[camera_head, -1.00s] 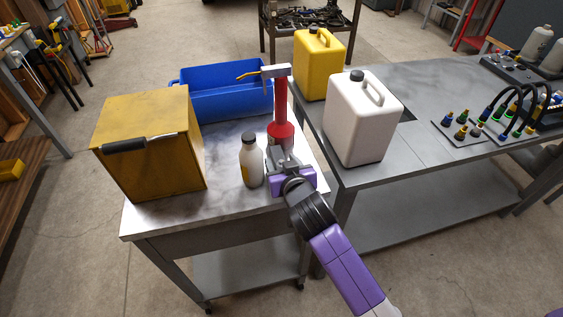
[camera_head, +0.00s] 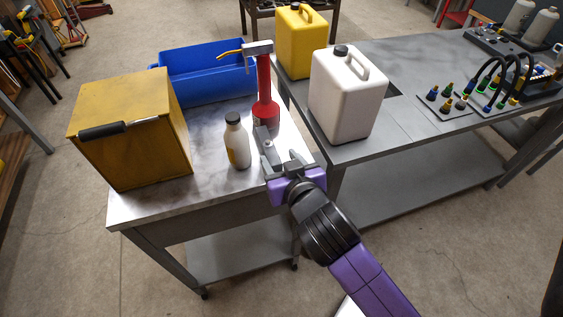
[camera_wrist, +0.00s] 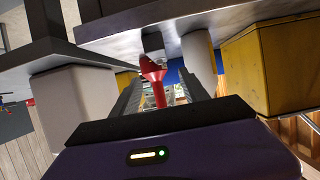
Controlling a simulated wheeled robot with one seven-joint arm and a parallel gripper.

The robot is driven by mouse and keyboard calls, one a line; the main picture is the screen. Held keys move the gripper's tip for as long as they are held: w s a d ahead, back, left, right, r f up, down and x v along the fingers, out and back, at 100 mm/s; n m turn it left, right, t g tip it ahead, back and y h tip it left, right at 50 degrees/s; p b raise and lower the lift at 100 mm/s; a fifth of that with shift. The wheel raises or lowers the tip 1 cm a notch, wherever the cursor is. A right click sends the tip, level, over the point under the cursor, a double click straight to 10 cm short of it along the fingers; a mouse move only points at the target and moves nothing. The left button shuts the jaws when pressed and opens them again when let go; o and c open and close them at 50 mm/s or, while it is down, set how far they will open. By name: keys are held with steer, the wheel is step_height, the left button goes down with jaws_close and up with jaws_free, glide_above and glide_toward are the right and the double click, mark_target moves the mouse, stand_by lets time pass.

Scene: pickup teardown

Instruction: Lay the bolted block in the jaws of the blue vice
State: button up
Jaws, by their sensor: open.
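A small grey block (camera_head: 264,138), which looks like the bolted block, stands on the metal cart top near its right front edge, just in front of a red upright tool. In the wrist view a grey block (camera_wrist: 152,44) shows ahead of the red tool. My gripper (camera_head: 283,163) is open and empty at the cart's edge, close in front of the block and apart from it as far as I can tell. In the wrist view my gripper (camera_wrist: 160,97) has its two dark fingers spread, pointing toward the red tool. No blue vice is recognisable in these frames.
The red tool (camera_head: 264,95), a white bottle (camera_head: 238,145), a yellow box (camera_head: 130,135) and a blue bin (camera_head: 205,75) crowd the cart (camera_head: 150,205). A white jerrycan (camera_head: 345,95) and a yellow one (camera_head: 300,42) stand on the bench (camera_head: 420,70) at right.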

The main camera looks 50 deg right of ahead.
steer(key=shift+s+a+r, duration=0.2)
steer(key=shift+s+a, duration=0.05)
steer(key=shift+s, duration=0.15)
